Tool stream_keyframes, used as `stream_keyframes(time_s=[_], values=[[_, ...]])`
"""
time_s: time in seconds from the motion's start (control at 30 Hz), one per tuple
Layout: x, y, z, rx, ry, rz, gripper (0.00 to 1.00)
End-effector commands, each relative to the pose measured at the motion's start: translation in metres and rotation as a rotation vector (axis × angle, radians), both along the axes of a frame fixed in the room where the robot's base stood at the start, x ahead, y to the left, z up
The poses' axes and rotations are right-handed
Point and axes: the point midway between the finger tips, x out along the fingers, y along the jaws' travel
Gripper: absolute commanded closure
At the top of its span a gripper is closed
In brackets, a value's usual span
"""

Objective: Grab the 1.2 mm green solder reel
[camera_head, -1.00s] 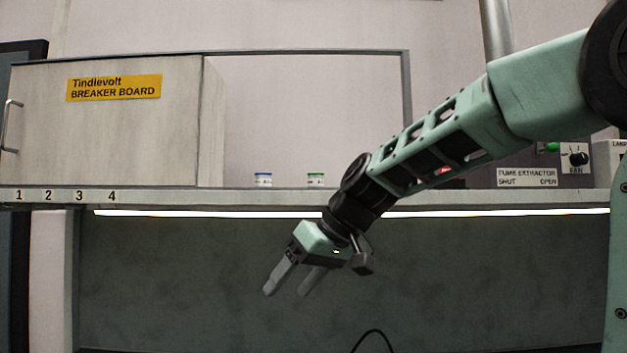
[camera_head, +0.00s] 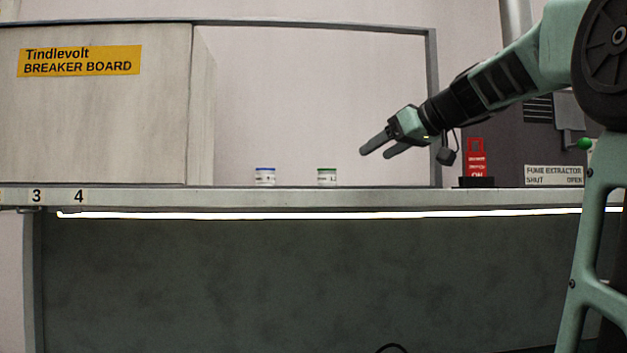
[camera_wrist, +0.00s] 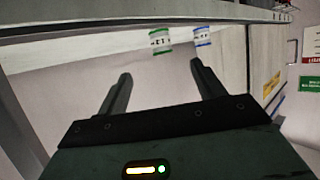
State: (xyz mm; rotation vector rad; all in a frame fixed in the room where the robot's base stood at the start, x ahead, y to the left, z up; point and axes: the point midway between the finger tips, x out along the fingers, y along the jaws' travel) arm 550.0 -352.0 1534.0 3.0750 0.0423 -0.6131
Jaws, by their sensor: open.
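The green-rimmed solder reel (camera_head: 327,177) stands on the shelf in the head view, with part of a label that seems to begin "1." facing me. A blue-rimmed reel (camera_head: 265,177) stands to its left, apart from it. My gripper (camera_head: 373,150) is open and empty, above and to the right of the green reel, fingers pointing left and slightly down. In the wrist view, which is upside down, the green reel (camera_wrist: 160,41) shows beyond and between my open fingers (camera_wrist: 162,84), and the blue reel (camera_wrist: 202,37) is beside it, beyond the right finger.
The shelf (camera_head: 380,196) runs across the view with a light strip beneath. The breaker board cabinet (camera_head: 95,120) stands at left. A red switch tag (camera_head: 476,160) and the fume extractor label (camera_head: 553,175) are at right. The shelf between reels and red tag is clear.

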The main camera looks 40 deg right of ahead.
Motion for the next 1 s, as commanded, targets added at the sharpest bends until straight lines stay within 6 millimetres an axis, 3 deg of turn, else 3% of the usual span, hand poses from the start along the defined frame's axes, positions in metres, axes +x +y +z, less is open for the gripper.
stream_keyframes(time_s=[0.17, 0.6, 0.87, 1.0], values=[[0.021, 0.0, -0.006, 0.002, 0.003, -0.001, 0.32], [0.1, 0.002, -0.039, 0.003, 0.002, 0.0, 0.32], [0.117, 0.003, -0.045, 0.001, 0.002, 0.0, 0.32], [0.135, 0.003, -0.048, 0.004, 0.003, 0.0, 0.32]])
